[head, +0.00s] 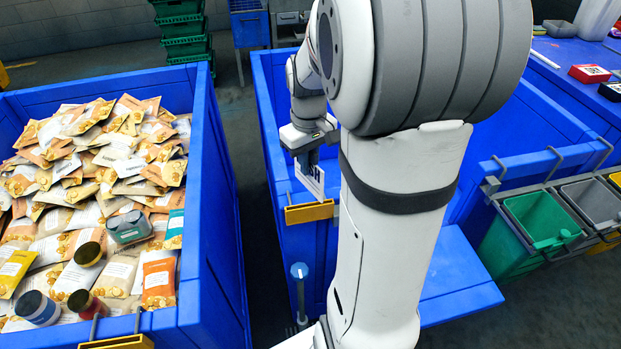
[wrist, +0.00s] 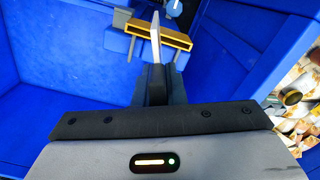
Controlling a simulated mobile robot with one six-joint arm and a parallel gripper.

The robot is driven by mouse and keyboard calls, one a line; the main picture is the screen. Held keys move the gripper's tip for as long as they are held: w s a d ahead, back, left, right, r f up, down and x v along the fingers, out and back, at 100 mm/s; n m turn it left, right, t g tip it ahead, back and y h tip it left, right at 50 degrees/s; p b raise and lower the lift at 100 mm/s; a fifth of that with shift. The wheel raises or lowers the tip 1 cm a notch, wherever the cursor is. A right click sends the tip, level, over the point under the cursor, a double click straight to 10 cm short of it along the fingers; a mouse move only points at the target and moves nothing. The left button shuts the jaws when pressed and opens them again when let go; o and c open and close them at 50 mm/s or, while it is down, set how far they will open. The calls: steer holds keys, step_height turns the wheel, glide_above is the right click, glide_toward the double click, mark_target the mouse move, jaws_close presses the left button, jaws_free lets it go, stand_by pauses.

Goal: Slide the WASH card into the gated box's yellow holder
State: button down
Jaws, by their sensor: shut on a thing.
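The WASH card (head: 309,180) is a white card with dark letters, of which only the last ones show in the head view. My gripper (head: 307,158) is shut on its upper part and holds it about upright. The yellow holder (head: 309,212) is on the near edge of the blue gated box (head: 262,110), just below the card. In the wrist view the card (wrist: 155,40) shows nearly edge-on between my fingertips (wrist: 154,72), overlapping the yellow holder (wrist: 118,22). I cannot tell whether its lower edge is in the slot. My arm hides much of the box.
A blue crate (head: 203,200) full of food packets, with several cans and jars, stands at the left. Another yellow holder (head: 118,342) is on its near edge. Green (head: 545,217) and grey bins hang at the right. A blue-topped post (head: 299,271) stands below the holder.

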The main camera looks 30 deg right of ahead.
mark_target(310, 190)
step_height(310, 190, down, 4)
steer(key=shift+f, duration=0.2)
steer(key=shift+f+b, duration=0.4)
steer(key=shift+f, duration=0.2)
steer(key=c, duration=1.5)
jaws_free()
steer(key=shift+s, duration=0.1)
steer(key=shift+r, duration=0.1)
